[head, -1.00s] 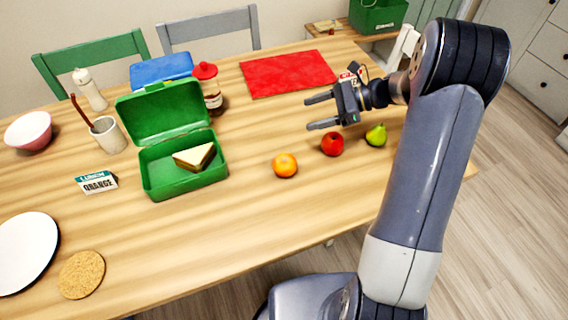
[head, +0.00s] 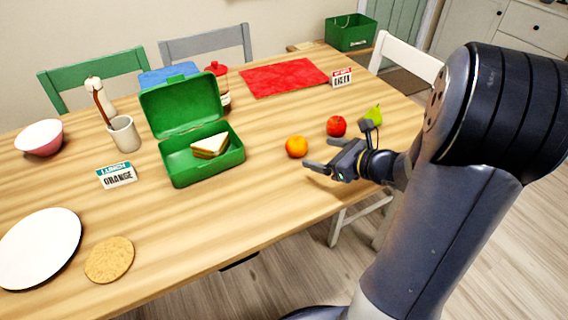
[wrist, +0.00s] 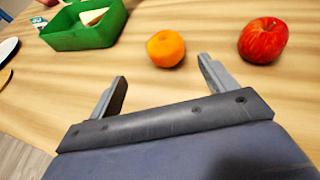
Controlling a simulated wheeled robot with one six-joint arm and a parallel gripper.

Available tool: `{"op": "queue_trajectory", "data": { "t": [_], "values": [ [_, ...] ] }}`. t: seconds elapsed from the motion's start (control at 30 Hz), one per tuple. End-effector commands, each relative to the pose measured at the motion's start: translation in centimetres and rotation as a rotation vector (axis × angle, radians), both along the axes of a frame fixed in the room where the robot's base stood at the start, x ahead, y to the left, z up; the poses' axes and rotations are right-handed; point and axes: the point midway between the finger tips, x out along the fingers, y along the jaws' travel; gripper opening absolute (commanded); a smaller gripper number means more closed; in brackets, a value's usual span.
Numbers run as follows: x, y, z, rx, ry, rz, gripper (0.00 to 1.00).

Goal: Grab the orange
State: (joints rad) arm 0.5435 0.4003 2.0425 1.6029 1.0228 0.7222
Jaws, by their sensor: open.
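The orange (head: 297,146) sits on the wooden table, between the green lunchbox and the red apple (head: 336,126). In the wrist view the orange (wrist: 166,48) lies ahead of my fingertips, a little above the middle of the gap. My gripper (head: 312,168) is open and empty, just in front of the orange and apart from it. In the wrist view my two fingers (wrist: 163,72) are spread wide. The apple also shows in the wrist view (wrist: 263,40), ahead and to the right of my right finger.
The open green lunchbox (head: 187,178) with a sandwich (head: 210,146) stands left of the orange. A pear (head: 373,114) lies beyond my wrist. The table between lunchbox and orange is clear.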

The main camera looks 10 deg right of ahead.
Motion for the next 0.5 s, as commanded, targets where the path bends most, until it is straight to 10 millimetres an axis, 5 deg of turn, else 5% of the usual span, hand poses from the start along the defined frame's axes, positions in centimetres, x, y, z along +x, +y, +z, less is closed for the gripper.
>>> {"op": "queue_trajectory", "data": {
  "t": [0.5],
  "values": [
    [4.2, 2.9, -2.3, 0.0, 0.002, -0.008, 0.8]
  ]
}}
